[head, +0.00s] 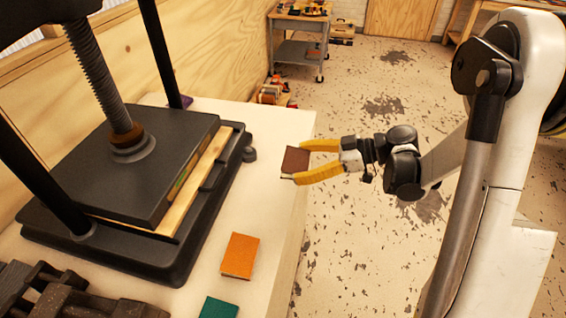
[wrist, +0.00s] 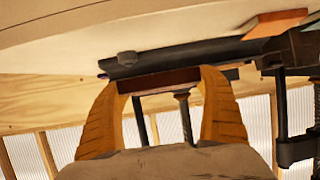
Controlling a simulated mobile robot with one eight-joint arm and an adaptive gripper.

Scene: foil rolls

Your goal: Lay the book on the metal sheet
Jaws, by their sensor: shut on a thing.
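A brown book (head: 295,160) is held between the yellow fingers of my gripper (head: 301,164), above or just beside the table's right edge in the head view. In the wrist view, the dark red-brown book (wrist: 160,81) spans the gap between the fingertips of my gripper (wrist: 165,80). An orange book (head: 240,256) and a green book (head: 219,308), partly cut off, lie on the table. I cannot pick out the metal sheet for certain; a flat dark plate (head: 150,165) lies in the press.
The black screw press (head: 165,262) fills the left of the pale table (head: 275,140), with wood under its plate. Dark blocks (head: 45,290) lie at the lower left. A cart (head: 300,45) stands far back. The table strip right of the press is mostly clear.

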